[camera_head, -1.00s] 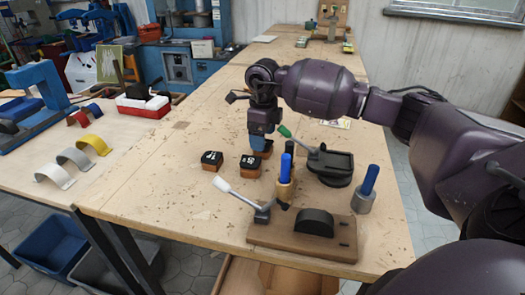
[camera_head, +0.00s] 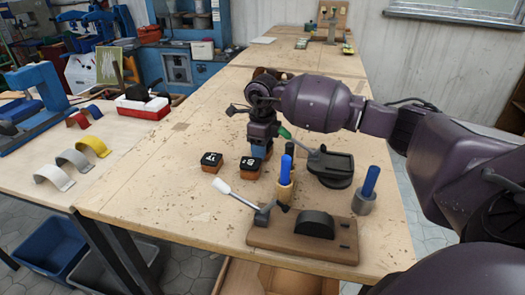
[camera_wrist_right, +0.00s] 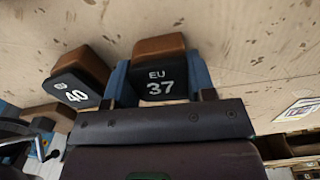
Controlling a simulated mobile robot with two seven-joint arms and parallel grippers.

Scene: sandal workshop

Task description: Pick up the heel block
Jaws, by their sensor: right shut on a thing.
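My right gripper (camera_head: 261,149) points down over the workbench and is shut on a heel block. In the right wrist view this block (camera_wrist_right: 160,77) is dark with a brown layer and reads "EU 37". It sits between the two blue fingers. In the head view the gripper hides most of it, and I cannot tell whether it still touches the bench. One marked "40" (camera_wrist_right: 80,78) shows beside the gripper in the wrist view. My left gripper is not in view.
A green-handled lever clamp with a dark plate (camera_head: 331,165) stands right of the gripper. Blue-handled tools (camera_head: 286,176) and (camera_head: 366,190) stand upright nearby. A wooden fixture (camera_head: 300,238) with a white-handled lever is at the bench's front. The bench (camera_head: 150,190) is clear to the left.

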